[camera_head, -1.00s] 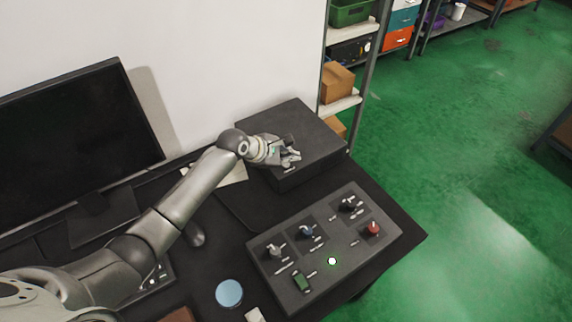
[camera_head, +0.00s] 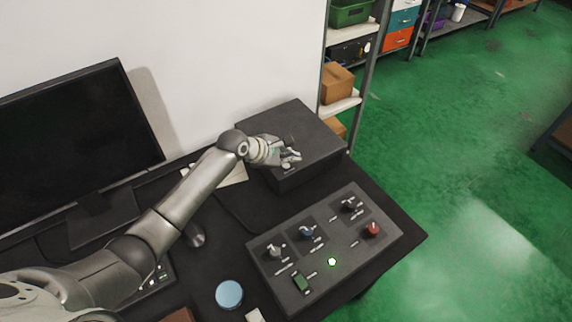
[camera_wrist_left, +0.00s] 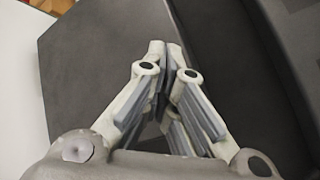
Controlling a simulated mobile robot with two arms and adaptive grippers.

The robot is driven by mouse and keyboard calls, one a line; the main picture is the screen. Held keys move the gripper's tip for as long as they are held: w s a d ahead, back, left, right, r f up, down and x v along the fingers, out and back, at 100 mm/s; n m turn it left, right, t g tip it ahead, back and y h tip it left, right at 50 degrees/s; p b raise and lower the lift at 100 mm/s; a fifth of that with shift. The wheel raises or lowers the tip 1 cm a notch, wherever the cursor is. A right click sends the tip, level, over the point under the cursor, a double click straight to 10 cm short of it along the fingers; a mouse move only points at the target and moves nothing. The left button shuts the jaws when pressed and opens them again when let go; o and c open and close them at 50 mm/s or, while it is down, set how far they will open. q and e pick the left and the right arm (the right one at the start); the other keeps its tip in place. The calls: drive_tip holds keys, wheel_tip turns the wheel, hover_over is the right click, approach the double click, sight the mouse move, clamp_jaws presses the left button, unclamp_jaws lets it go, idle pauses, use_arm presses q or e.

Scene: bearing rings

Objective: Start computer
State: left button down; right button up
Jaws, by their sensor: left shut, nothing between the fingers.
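The computer, a dark grey box (camera_head: 310,130), stands at the back right of the desk; its grey surface also fills much of the left wrist view (camera_wrist_left: 90,60). My left gripper (camera_head: 294,157) is shut and empty at the front part of the box. In the left wrist view its fingertips (camera_wrist_left: 165,48) meet in front of the box. I cannot tell whether they touch it. No power button can be made out. The monitor (camera_head: 75,140) at the left has a black screen. My right gripper is not in view.
A shelf (camera_head: 345,104) stands behind the desk.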

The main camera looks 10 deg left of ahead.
sight(288, 167)
use_arm(q)
drive_tip(key=shift+f, duration=0.1)
drive_tip(key=shift+f, duration=0.35)
drive_tip(key=shift+f, duration=0.35)
idle(0.8)
drive_tip(key=shift+p, duration=0.35)
drive_tip(key=shift+r+p, duration=0.75)
drive_tip(key=shift+p, duration=0.3)
wheel_tip(288, 167, up, 5)
drive_tip(key=p, duration=0.6)
drive_tip(key=shift+r, duration=0.1)
